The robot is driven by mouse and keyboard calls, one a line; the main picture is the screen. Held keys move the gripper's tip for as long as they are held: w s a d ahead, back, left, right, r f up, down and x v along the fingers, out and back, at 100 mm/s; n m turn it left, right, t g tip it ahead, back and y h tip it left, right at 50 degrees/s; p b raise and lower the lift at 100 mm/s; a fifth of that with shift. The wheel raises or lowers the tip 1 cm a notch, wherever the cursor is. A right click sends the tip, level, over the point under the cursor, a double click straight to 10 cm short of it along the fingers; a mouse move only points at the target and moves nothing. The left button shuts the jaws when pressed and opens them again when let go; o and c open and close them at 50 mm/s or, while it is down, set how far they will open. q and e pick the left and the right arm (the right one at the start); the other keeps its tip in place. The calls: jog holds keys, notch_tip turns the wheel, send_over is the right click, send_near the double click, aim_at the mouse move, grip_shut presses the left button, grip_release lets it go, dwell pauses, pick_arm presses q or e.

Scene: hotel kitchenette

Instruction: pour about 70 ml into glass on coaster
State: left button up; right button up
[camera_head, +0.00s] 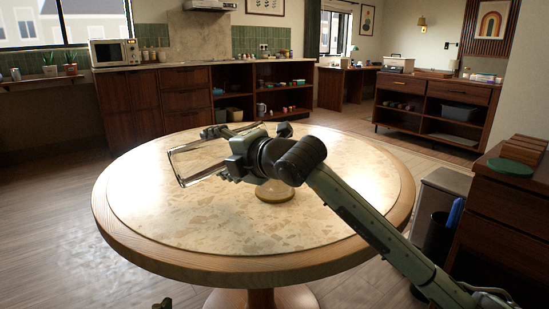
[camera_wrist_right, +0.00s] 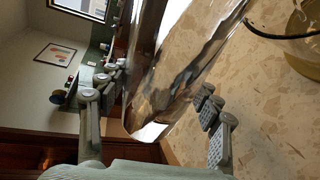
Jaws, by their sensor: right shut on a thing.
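My right gripper (camera_head: 215,150) is shut on a clear, shiny vessel (camera_head: 196,160), which lies strongly tilted above the round table. The vessel (camera_wrist_right: 175,65) also shows between the fingers in the right wrist view, full of reflections; I cannot tell how much liquid it holds. I cannot clearly separate the coaster from the glass. A small dark tip of my left gripper (camera_head: 162,303) shows at the bottom edge.
The round table's stone top (camera_head: 165,215) is otherwise clear, with a wooden rim. A dark cabinet (camera_head: 505,215) with a green round item and wooden blocks stands at the right. A bin (camera_head: 438,240) is beside it. Counters and shelves line the back.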

pick_arm(q)
jog(key=shift+d+r, duration=0.1)
jog(key=shift+r, duration=0.2)
pick_arm(e)
jog(key=shift+r, duration=0.25)
